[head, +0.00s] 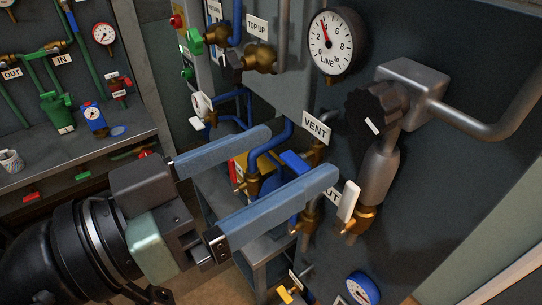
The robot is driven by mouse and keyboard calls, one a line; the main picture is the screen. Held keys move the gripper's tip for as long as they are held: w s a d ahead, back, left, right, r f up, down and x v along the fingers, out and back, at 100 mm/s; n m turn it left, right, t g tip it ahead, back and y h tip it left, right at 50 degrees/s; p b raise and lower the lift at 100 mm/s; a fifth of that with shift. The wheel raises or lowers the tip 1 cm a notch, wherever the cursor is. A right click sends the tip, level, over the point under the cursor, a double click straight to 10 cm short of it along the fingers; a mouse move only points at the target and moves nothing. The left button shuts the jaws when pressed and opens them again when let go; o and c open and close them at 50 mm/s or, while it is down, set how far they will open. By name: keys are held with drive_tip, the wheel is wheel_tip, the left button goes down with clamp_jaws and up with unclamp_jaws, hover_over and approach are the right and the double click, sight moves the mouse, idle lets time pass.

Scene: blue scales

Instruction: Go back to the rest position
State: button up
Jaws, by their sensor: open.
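My gripper (300,158) reaches in from the lower left in the head view. Its two long blue fingers are spread wide apart, with nothing between them that it holds. The fingertips are in front of the dark panel, near the VENT label (316,125) and a white-handled valve (349,202). I cannot tell whether the lower fingertip touches that white handle. The fingers hide part of the blue pipes and brass fittings behind them.
A black knob (376,109) on a grey pipe body and a LINE gauge (332,43) are on the panel at right. Brass TOP UP valves (260,57) are above. A grey bench (75,150) with small items stands at left. Open floor shows below.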

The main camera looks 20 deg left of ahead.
idle(0.3)
drive_tip(key=w+d+r+n+t+y, duration=0.3)
drive_tip(key=w+r+t+y, duration=0.3)
drive_tip(key=w+r, duration=0.35)
drive_tip(key=s+d+r+n+t+y, duration=0.1)
drive_tip(key=s+d+r+t+y, duration=0.1)
drive_tip(key=r, duration=0.4)
drive_tip(key=s+d+r+n+t+y, duration=0.1)
drive_tip(key=s+d+r+t+y, duration=0.1)
drive_tip(key=r, duration=0.4)
drive_tip(key=s+d+t, duration=0.1)
drive_tip(key=s+t, duration=0.1)
drive_tip(key=shift+r+t+y, duration=0.3)
drive_tip(key=shift+r+t, duration=0.05)
drive_tip(key=shift+t, duration=0.05)
drive_tip(key=shift+f, duration=0.15)
